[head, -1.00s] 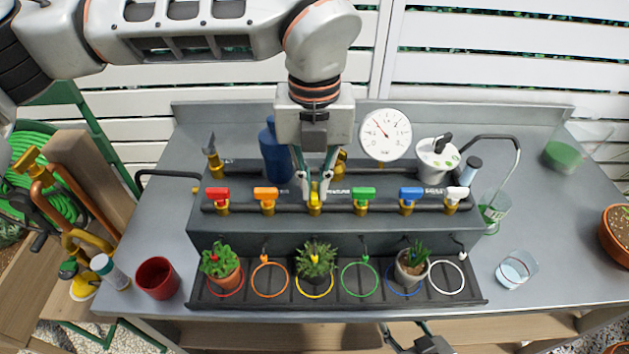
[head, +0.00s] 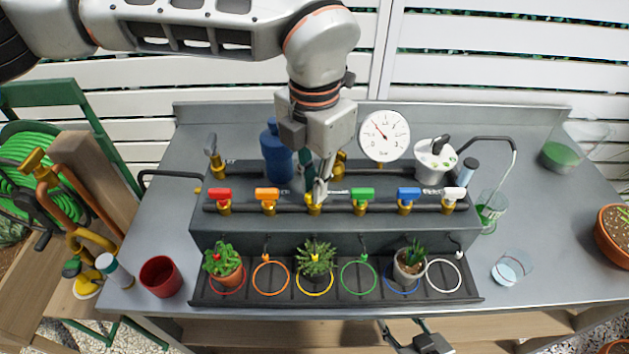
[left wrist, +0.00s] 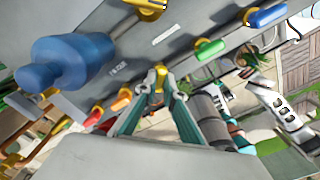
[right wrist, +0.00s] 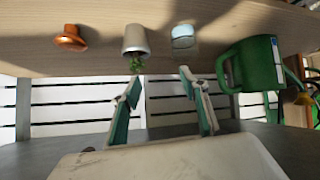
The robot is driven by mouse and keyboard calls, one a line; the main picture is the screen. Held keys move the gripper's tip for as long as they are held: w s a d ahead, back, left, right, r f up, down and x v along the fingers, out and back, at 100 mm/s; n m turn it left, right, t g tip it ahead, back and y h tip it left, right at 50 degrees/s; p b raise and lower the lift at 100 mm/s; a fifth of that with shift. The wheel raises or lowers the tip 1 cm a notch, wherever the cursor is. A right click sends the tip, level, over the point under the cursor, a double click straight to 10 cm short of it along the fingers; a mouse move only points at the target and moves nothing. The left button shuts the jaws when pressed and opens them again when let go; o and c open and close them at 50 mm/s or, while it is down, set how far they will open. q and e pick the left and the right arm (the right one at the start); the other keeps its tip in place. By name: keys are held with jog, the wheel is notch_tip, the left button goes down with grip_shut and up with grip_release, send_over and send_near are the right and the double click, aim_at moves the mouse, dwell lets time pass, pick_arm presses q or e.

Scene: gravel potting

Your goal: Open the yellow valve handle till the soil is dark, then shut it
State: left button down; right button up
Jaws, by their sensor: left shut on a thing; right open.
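The yellow valve handle (head: 311,198) is third from the left on the pipe of the dark bench manifold. My left gripper (head: 319,192) reaches down from above and is shut on it, hiding most of it. In the left wrist view the yellow handle (left wrist: 158,84) sits between the two fingertips (left wrist: 160,78). A spiky green plant (head: 315,258) stands inside the yellow ring (head: 328,289) below that valve. Its leaves cover the soil, so I cannot tell its colour. My right gripper (right wrist: 160,88) is open and empty, low at the bench front.
Orange (head: 267,194) and green (head: 362,194) handles flank the yellow one. A blue bottle (head: 276,158) and a round gauge (head: 385,135) stand behind. A red cup (head: 161,277) and a glass (head: 511,268) stand beside the tray (head: 340,294). A green watering can (right wrist: 250,65) shows in the right wrist view.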

pick_arm(q)
jog(key=m, duration=0.2)
jog(key=shift+w+r+m, duration=0.1)
jog(key=shift+r+m, duration=0.05)
jog(key=shift+m, duration=0.25)
jog(key=m+p, duration=0.1)
jog(key=m, duration=0.2)
jog(key=shift+m, duration=1.5)
pick_arm(e)
jog(key=shift+w+r, duration=0.2)
jog(key=shift+r, duration=0.4)
jog(key=shift+w+r, duration=0.15)
jog(key=shift+r, duration=0.4)
jog(key=shift+f, duration=0.1)
pick_arm(q)
jog(key=c, duration=2.3)
grip_release()
jog(key=shift+c, duration=0.2)
jog(key=shift+o, duration=1)
pick_arm(e)
jog(key=shift+r, duration=0.2)
jog(key=shift+f, duration=0.1)
